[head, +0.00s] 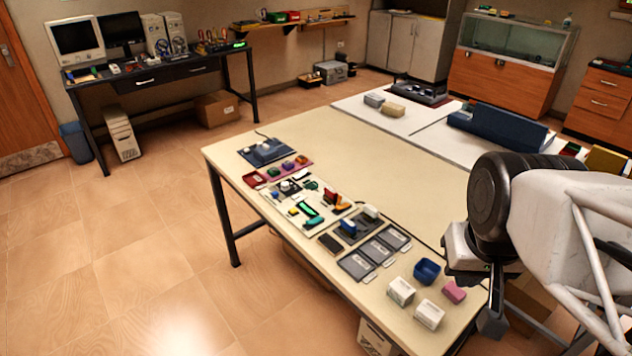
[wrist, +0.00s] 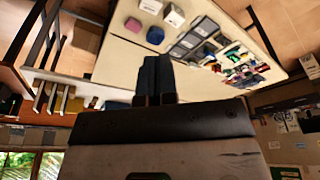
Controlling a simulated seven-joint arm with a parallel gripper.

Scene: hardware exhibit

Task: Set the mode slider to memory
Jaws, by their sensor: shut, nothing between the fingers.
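My gripper (head: 490,322) hangs at the right front edge of the table in the head view, well apart from the devices. In the wrist view its dark fingers (wrist: 157,68) are together and empty. A light control panel (head: 312,208) with green, yellow and orange parts lies mid-table in the head view. It also shows small and far off in the wrist view (wrist: 238,65). I cannot tell which part is the mode slider, nor read any label or setting.
A blue-grey device (head: 265,152) sits at the far end.

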